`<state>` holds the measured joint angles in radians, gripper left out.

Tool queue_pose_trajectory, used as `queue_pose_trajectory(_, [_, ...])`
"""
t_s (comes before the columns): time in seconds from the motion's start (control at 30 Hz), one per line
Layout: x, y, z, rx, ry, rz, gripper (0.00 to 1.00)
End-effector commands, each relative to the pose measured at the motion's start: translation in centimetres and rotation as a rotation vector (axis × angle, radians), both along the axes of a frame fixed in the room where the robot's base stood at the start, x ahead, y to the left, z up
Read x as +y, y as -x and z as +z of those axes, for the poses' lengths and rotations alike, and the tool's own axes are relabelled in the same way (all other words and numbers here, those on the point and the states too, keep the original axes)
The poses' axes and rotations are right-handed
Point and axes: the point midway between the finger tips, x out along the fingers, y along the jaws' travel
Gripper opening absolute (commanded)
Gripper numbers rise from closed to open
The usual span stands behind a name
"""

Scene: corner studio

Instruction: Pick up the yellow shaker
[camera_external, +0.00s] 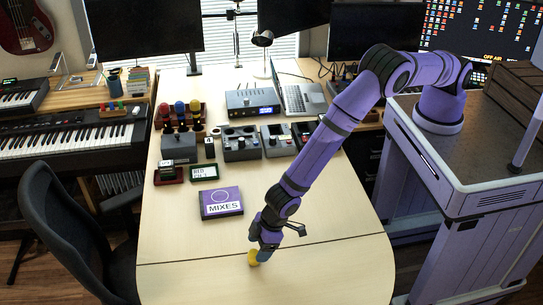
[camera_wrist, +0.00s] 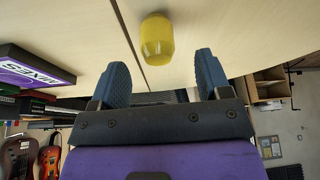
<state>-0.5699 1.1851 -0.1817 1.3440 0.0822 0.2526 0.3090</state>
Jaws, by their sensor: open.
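The yellow shaker (camera_external: 253,258) stands on the pale wooden table (camera_external: 190,275) near its front edge. In the wrist view the shaker (camera_wrist: 157,40) is a small rounded yellow cylinder, just beyond my fingertips and roughly midway between them. My gripper (camera_external: 262,252) is low over the table, right beside the shaker in the external view and partly overlapping it. In the wrist view my gripper (camera_wrist: 157,75) shows two blue fingers apart with nothing between them. I cannot tell the exact gap between fingertips and shaker.
A purple MIXES box (camera_external: 221,203) lies behind and left of my gripper; it also shows in the wrist view (camera_wrist: 38,66). Small signs (camera_external: 203,172) and audio devices (camera_external: 241,146) stand farther back. A dark chair (camera_external: 75,235) is at the left. The table's front right is clear.

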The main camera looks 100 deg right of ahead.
Motion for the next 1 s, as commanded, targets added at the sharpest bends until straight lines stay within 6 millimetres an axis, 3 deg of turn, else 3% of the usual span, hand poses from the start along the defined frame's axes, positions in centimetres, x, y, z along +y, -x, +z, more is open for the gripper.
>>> queue_pose_trajectory(0.4, [0.0,-1.5,-4.6,0.001,0.0,0.0,0.71])
queue_pose_trajectory(0.7, [0.0,-1.7,-4.9,0.001,0.0,0.0,0.71])
queue_pose_trajectory(0.73, [0.0,-1.7,-4.9,0.001,0.0,0.0,0.68])
queue_pose_trajectory(0.93, [0.0,-1.7,-4.8,0.001,0.0,0.0,0.22])
queue_pose_trajectory(1.0, [0.0,-1.7,-4.8,0.0,0.0,0.0,0.17])
